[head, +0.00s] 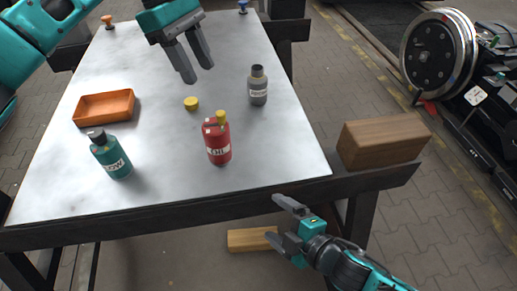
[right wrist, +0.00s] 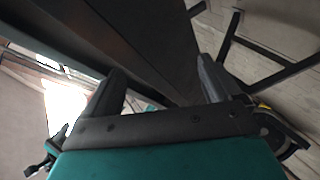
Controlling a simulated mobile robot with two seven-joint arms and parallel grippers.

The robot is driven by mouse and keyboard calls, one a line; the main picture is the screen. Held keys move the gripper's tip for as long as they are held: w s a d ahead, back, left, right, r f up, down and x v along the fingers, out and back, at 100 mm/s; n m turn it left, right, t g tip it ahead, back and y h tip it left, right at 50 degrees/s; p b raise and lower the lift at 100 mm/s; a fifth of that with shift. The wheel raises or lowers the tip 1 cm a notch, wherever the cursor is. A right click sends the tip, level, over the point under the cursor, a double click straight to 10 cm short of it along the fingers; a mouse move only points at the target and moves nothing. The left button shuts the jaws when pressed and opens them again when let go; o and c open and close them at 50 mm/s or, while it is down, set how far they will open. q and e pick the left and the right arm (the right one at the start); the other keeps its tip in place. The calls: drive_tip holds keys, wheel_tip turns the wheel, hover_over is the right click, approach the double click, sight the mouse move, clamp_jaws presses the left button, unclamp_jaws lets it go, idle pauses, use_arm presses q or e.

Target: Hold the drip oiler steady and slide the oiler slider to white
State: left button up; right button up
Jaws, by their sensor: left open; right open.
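No white mark or slider can be made out, and I cannot tell for sure which item is the drip oiler. A red labelled container (head: 217,143) with a yellow top stands upright near the table's front edge. A teal bottle (head: 111,158) with a dark cap stands to its left and a grey bottle (head: 258,90) to its back right. My left gripper (head: 198,72) is open and empty above the table, behind the red container. My right gripper (head: 275,219) is open and empty, in front of the table edge. Its fingers also show in the right wrist view (right wrist: 160,78).
A yellow round piece (head: 191,103) lies mid-table. An orange tray (head: 104,107) sits at the left. Small orange (head: 108,22) and blue (head: 243,6) knobs stand at the back. A wooden block (head: 382,142) is right of the table. The back of the tabletop (head: 110,60) is mostly clear.

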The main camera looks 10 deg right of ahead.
drive_tip(key=n, duration=0.3)
drive_tip(key=n+t+y, duration=0.2)
drive_tip(key=n+y, duration=0.4)
drive_tip(key=n, duration=1.5)
approach(210, 126)
drive_tip(key=shift+s+d+f, duration=0.2)
drive_tip(key=shift+s+f, duration=0.1)
drive_tip(key=shift+s, duration=0.15)
drive_tip(key=shift+s+d+f, duration=0.2)
drive_tip(key=shift+s+f, duration=0.1)
drive_tip(key=shift+s, duration=0.15)
drive_tip(key=n, duration=0.1)
drive_tip(key=w+d+n, duration=0.1)
drive_tip(key=shift+r+n, duration=0.2)
drive_tip(key=shift+n, duration=0.2)
drive_tip(key=x, duration=1.2)
drive_tip(key=shift+w+a+f, duration=0.25)
drive_tip(key=shift+w, duration=0.05)
drive_tip(key=shift+c, duration=0.2)
